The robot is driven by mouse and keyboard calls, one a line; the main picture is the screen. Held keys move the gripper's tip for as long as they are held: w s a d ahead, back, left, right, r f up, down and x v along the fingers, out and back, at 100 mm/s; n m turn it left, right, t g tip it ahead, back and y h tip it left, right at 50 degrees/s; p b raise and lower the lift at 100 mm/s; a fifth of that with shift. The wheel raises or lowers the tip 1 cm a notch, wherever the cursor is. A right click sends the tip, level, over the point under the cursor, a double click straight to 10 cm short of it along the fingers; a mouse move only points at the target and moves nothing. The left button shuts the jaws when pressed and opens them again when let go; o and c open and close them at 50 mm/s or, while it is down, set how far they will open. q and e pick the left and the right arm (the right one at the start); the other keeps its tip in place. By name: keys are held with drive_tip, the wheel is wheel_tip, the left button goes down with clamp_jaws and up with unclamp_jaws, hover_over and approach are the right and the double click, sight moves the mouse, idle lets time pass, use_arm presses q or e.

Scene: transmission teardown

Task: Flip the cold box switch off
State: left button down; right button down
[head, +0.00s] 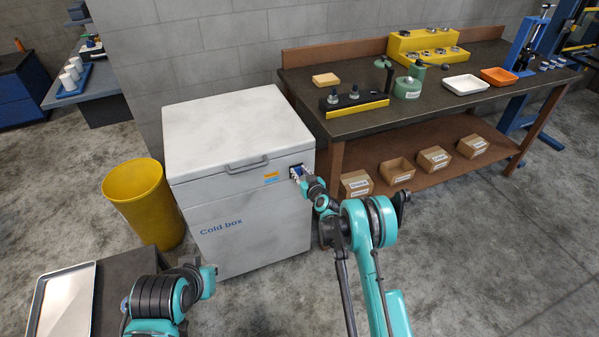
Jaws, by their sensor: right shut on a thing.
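The white cold box (225,220) stands on the floor left of the workbench, its lid closed and "Cold box" written on its front. Its switch sits on a small dark panel high on the right of the front face, beside an orange and blue label (271,177). My right gripper (297,172) is at that panel, shut on the switch and hiding most of it. I cannot tell the switch's position. My left arm shows at the lower left, in front of the box, but its gripper fingers are not visible.
A yellow bin (145,203) stands left of the box, and a metal tray (66,302) lies on a dark surface at lower left. The workbench (430,105) at right holds tools and trays, with several cardboard boxes on its lower shelf. Floor at right is clear.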

drive_tip(key=shift+s+f+t+y, duration=0.2)
drive_tip(key=shift+f+t+y, duration=0.15)
drive_tip(key=shift+t, duration=0.65)
drive_tip(key=c, duration=1.2)
unclamp_jaws()
drive_tip(key=shift+s, duration=0.1)
drive_tip(key=v, duration=0.7)
drive_tip(key=shift+s, duration=0.2)
drive_tip(key=shift+f, duration=0.1)
